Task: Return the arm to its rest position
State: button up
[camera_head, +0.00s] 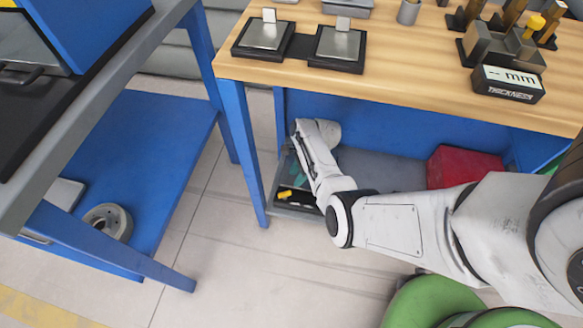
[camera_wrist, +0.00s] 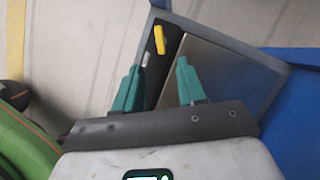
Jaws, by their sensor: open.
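My arm (camera_head: 395,226) reaches from the lower right across to the lower shelf of the wooden-topped bench. My gripper, with two teal fingers, shows in the wrist view (camera_wrist: 157,82). The fingers are spread apart with nothing between them. Beyond them is a grey-rimmed tray (camera_wrist: 262,58) with a black part and a flat grey-brown panel. A small yellow item (camera_wrist: 160,40) lies on the black part, just past the fingertips. In the head view the yellow item (camera_head: 285,194) shows left of my forearm, and the wrist partly hides the tray. I cannot tell the exact height above it.
The wooden benchtop (camera_head: 420,45) overhangs my wrist, with a blue leg (camera_head: 242,150) close left. A red box (camera_head: 465,166) sits on the shelf to the right. A thickness gauge (camera_head: 508,84) and two black pads stand on top. A second blue bench (camera_head: 130,150) is left; floor between is clear.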

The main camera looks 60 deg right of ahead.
dwell(0.3)
jog(key=s+a+r+n+g+h, duration=0.2)
jog(key=s+a+r+n+h, duration=0.2)
jog(key=s+a+r+n, duration=1.75)
jog(key=w+d+r+n+p, duration=0.2)
jog(key=r+p, duration=0.5)
jog(key=p, duration=0.1)
jog(key=w+d+r+n+p, duration=0.1)
jog(key=w+r+n+p, duration=0.1)
jog(key=r+p, duration=0.5)
jog(key=shift+d+p, duration=0.4)
jog(key=shift+p, duration=0.55)
jog(key=shift+w+f, duration=0.1)
jog(key=shift+f, duration=0.05)
